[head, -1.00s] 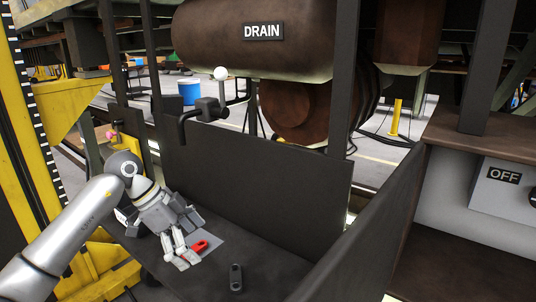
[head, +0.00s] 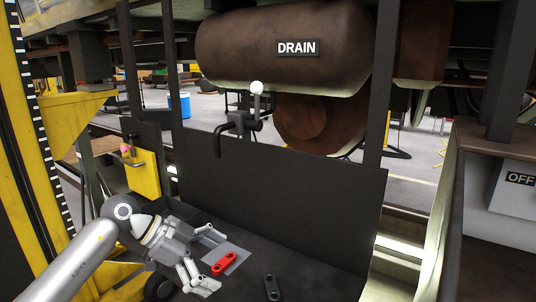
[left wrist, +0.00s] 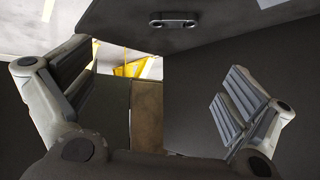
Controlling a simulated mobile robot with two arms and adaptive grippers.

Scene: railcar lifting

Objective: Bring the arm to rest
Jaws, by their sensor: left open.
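My left gripper (head: 214,260) is open over the dark floor panel (head: 245,285) at the lower left of the head view. Its two fingers are spread, with nothing seen between them in the left wrist view (left wrist: 155,95). A dark two-hole link (head: 272,287) lies on the panel farther right. One such link (left wrist: 174,19) shows at the top of the left wrist view, beyond the fingers. My right gripper is not in view.
A brown tank marked DRAIN (head: 285,45) hangs above, with a white-knobbed valve (head: 238,124) below it. A dark upright panel (head: 280,190) stands behind the gripper. A yellow post (head: 40,150) is at left. An OFF box (head: 515,190) is at right.

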